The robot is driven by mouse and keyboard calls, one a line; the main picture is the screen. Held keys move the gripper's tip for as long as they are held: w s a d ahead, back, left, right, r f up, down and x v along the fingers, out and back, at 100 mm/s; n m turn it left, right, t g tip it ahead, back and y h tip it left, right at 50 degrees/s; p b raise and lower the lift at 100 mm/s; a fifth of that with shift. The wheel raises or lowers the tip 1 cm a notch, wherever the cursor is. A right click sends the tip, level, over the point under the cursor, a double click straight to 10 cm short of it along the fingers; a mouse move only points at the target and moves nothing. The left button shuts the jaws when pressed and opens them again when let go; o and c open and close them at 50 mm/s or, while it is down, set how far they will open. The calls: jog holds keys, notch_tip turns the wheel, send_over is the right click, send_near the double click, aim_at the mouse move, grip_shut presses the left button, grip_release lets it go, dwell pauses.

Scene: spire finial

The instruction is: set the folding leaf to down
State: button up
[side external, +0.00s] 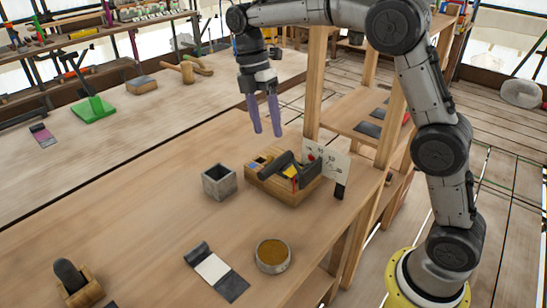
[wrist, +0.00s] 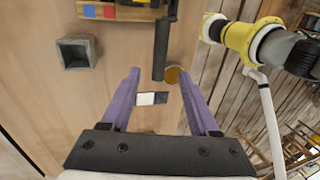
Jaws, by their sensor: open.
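A flat piece with a white middle and dark ends, which looks like the folding leaf (side external: 213,268), lies on the near part of the bench. Its far-left dark end seems raised, its near end flat; I cannot be sure it is the leaf. It also shows in the wrist view (wrist: 147,98), small between the fingers. My gripper (side external: 267,130) is open and empty, with purple fingers pointing down, above the bench behind the wooden box. In the wrist view my gripper (wrist: 159,75) shows both fingers spread. Nothing is between them at fingertip height that I can make out.
A wooden box (side external: 277,191) with a dark bar (wrist: 161,50) and coloured patches stands before a marked white card (side external: 330,161). A grey open cup (side external: 219,182) is left of it. A round ochre-topped dish (side external: 272,254) stands nearer.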

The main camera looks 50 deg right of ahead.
aim_at(274, 161)
jog(key=x, duration=0.9)
grip_shut()
jog(key=shift+r, duration=0.1)
dwell(1.2)
